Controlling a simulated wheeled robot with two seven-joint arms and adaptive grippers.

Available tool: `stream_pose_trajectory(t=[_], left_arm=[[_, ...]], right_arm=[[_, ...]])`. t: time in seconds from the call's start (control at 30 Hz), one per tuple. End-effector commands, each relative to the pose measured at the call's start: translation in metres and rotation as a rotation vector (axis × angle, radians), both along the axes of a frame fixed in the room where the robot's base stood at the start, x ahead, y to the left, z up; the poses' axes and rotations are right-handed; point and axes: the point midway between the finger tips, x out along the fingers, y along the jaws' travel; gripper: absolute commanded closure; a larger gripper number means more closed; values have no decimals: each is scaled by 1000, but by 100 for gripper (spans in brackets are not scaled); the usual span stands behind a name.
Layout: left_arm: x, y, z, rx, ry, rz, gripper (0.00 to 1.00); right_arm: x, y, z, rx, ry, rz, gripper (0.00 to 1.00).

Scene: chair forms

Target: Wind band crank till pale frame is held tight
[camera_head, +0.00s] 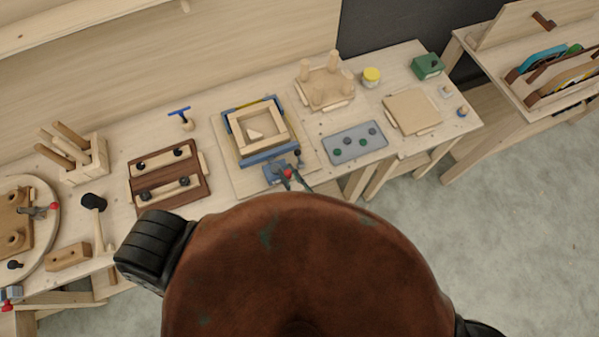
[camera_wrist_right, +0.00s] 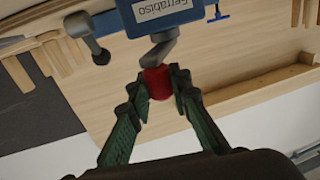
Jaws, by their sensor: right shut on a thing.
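The pale frame (camera_head: 258,114) lies on a board on the bench in the head view, with a small pale triangular piece inside it. A dark blue band (camera_head: 228,131) runs around it. The blue crank housing (camera_head: 272,174) sits at the frame's near side; in the right wrist view the labelled housing (camera_wrist_right: 168,14) is at the top. A grey crank arm (camera_wrist_right: 160,48) comes from it to a red knob (camera_wrist_right: 158,83). My right gripper (camera_head: 291,175) is at the crank, its green-padded fingers (camera_wrist_right: 160,88) shut on the red knob. My left gripper is not in view.
A brown clamped panel (camera_head: 152,191) lies left. A blue T-handle tool (camera_head: 181,115) stands behind. An upturned stool form (camera_head: 325,89) and a yellow jar (camera_head: 371,77) stand farther right.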

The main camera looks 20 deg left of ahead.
Motion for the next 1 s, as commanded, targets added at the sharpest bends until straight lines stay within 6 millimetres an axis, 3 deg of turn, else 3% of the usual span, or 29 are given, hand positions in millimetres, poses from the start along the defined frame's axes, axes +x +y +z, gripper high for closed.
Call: stream_pose_trajectory(t=[0.47,0.5,0.7,1.0], left_arm=[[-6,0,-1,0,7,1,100],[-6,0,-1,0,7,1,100],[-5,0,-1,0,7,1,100],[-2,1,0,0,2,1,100]], right_arm=[[-4,6,1,3,-1,2,100],[-4,6,1,3,-1,2,81],[-3,5,1,2,0,0,67],[-3,4,0,1,0,-1,63]])
